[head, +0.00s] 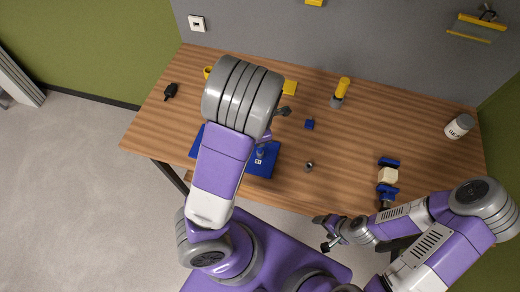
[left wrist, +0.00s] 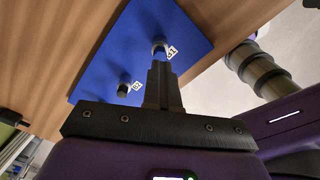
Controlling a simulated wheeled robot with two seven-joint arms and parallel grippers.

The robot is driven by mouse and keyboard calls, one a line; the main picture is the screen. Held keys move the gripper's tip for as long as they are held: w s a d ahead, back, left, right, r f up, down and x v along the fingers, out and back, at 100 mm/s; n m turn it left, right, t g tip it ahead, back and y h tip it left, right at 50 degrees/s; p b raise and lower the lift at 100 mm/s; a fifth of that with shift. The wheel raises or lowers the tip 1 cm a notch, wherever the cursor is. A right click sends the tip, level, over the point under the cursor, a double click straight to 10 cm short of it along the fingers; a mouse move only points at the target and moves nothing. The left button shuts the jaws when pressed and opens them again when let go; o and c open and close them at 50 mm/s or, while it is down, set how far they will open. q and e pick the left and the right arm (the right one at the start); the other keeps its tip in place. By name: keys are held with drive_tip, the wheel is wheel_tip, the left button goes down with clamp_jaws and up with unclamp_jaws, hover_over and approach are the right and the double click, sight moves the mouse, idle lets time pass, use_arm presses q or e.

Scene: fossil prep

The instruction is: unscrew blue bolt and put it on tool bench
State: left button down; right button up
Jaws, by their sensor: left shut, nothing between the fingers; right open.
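The blue plate (head: 267,172) lies on the wooden bench, partly hidden by my left arm. Beside a white label on it stands a small bolt-like piece (head: 260,152) that looks blue. In the left wrist view the plate (left wrist: 190,30) carries two short upright pieces: one (left wrist: 159,45) just beyond my fingertips, and a dark-topped one (left wrist: 123,88) to the left. My left gripper (left wrist: 161,66) is shut and empty, its tips close to the first piece; contact is unclear. My right gripper (head: 323,234) is open and empty off the front edge.
On the wooden bench (head: 345,165) are a small blue block (head: 309,124), a small grey piece (head: 308,166), a yellow-topped tool (head: 341,90), a white jar (head: 459,126) and a blue clamp with a pale block (head: 388,176). A black item (head: 170,91) lies far left. The bench's middle right is mostly clear.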

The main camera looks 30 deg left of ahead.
sight(260, 150)
use_arm(q)
drive_tip(key=c, duration=1.8)
unclamp_jaws()
drive_tip(key=shift+c, duration=0.2)
drive_tip(key=o, duration=0.5)
drive_tip(key=shift+c, duration=0.2)
drive_tip(key=shift+r, duration=0.1)
wheel_tip(260, 150, up, 8)
drive_tip(key=p, duration=0.3)
drive_tip(key=shift+f, duration=0.2)
